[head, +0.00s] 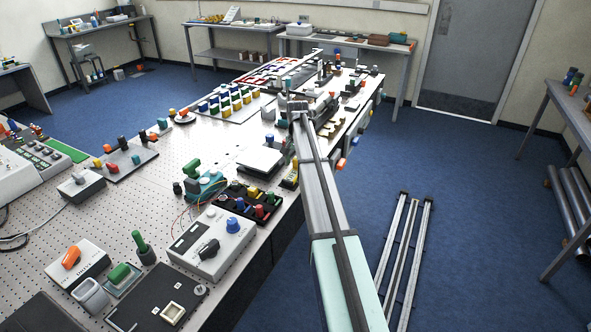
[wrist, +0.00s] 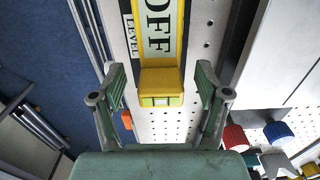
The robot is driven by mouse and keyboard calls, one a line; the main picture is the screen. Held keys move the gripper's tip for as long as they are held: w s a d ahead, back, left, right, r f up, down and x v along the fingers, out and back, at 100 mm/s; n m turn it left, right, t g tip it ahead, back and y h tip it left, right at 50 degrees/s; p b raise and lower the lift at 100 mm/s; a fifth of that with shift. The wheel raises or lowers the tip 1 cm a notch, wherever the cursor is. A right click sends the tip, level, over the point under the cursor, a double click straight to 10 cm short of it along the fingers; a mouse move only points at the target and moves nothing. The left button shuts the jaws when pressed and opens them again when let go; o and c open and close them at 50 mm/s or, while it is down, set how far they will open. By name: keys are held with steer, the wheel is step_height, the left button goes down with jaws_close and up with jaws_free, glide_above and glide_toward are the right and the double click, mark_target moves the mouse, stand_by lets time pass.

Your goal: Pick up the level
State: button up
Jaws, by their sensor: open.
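The level appears to be the small yellow block with a pale green vial window (wrist: 162,86) in the wrist view. It sits at the near end of a yellow-framed plate marked OFF (wrist: 159,30), beside a strip lettered LEVEL (wrist: 129,24). My gripper (wrist: 160,76) is open, with one green finger to each side of the yellow block and clear gaps between. How far the fingertips are above it I cannot tell. In the head view my arm reaches over the table's right edge, and I cannot make out the level there.
The perforated table (head: 120,210) is crowded with control boxes and knobs. An orange knob (wrist: 126,119) lies near the left finger; red (wrist: 234,136) and blue (wrist: 278,131) knobs stand to the right. Blue floor (head: 450,160) is open right of the table, with metal rails (head: 402,250) on it.

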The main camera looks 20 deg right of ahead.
steer(key=shift+f, duration=0.4)
steer(key=c, duration=1.4)
steer(key=shift+r, duration=0.1)
